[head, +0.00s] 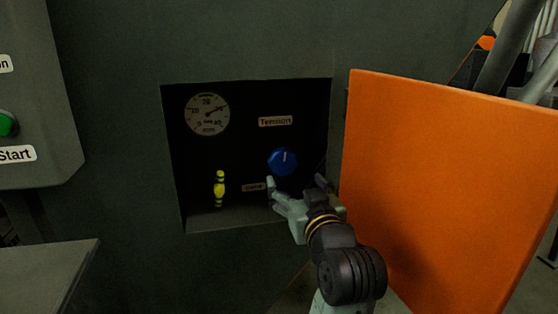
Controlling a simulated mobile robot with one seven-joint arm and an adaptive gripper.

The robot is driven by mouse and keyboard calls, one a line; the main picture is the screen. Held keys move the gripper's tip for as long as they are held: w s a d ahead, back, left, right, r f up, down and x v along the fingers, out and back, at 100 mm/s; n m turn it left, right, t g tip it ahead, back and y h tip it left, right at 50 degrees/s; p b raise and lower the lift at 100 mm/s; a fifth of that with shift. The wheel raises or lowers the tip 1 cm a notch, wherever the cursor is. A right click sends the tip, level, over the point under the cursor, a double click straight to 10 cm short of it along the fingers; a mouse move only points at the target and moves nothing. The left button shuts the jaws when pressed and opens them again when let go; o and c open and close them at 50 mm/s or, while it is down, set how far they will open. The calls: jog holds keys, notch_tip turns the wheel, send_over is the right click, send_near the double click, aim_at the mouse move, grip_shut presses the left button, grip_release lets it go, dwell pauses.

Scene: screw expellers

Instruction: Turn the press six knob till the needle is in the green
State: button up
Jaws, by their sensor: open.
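A blue round knob (282,161) with a white pointer mark sits in a dark recess, under a label reading "Tension" (275,121). The mark points roughly upward. A round pale gauge (207,114) is at the recess's upper left; its needle seems to point to the upper right. The gauge's coloured zones are too small and dim to tell. My gripper (296,185) is open, just below and in front of the knob, with its fingers spread. Whether a finger touches the knob I cannot tell. No press number shows.
A yellow handle (219,188) stands at the recess's lower left. A small label (253,187), partly unreadable, lies beside my gripper. An open orange door (440,190) stands close on the right. A grey box with a green Start button (8,124) is at far left.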

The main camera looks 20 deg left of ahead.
aim_at(284, 166)
jog(key=p+x, duration=0.1)
jog(key=x, duration=0.9)
jog(key=shift+w+a+p, duration=0.15)
jog(key=shift+a+p, duration=0.1)
jog(key=shift+p, duration=0.1)
jog(key=shift+c, duration=0.4)
jog(key=c, duration=1.1)
